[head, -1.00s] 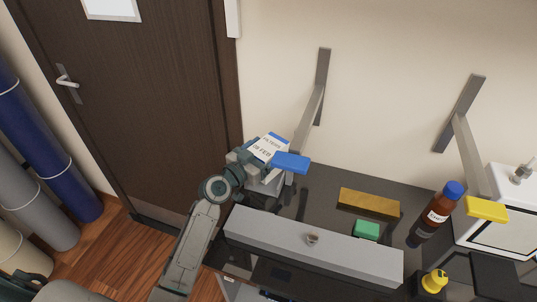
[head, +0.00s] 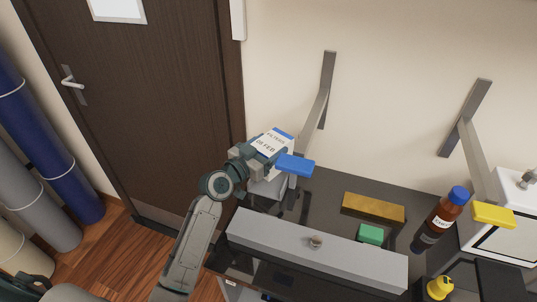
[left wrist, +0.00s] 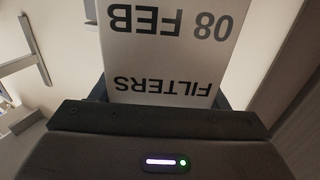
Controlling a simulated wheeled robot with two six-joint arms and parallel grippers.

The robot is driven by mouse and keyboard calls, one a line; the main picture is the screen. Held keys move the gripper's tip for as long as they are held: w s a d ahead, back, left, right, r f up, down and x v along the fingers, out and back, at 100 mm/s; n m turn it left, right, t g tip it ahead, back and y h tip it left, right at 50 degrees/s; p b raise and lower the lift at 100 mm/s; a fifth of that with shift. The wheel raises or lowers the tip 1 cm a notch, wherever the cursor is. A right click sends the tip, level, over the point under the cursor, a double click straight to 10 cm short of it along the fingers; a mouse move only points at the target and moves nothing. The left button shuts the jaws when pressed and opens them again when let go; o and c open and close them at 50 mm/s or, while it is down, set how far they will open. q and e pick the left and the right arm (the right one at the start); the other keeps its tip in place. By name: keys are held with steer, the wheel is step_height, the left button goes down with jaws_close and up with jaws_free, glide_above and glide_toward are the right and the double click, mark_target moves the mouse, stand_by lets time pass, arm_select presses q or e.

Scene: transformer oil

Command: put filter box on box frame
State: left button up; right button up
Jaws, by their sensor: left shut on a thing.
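The filter box (head: 272,142) is white with a blue edge and reads "FILTERS 08 FEB". My left gripper (head: 256,152) is shut on it and holds it in the air over the left end of the dark bench, near the wall. In the left wrist view the filter box (left wrist: 172,45) fills the space between the fingers, its print upside down. A pale grey block-like thing (head: 268,188) stands below the gripper, partly hidden by it; I cannot tell whether it is the box frame. My right gripper is not in view.
A blue-capped bracket end (head: 295,164) juts out close right of the filter box. A long grey bar (head: 315,250) lies along the bench front. A brown block (head: 373,207), green block (head: 370,234) and brown bottle (head: 445,212) stand to the right.

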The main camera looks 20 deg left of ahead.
arm_select(q)
steer(key=s+r+b, duration=0.2)
steer(key=s+b, duration=0.2)
steer(key=s, duration=1.2)
steer(key=shift+a, duration=0.35)
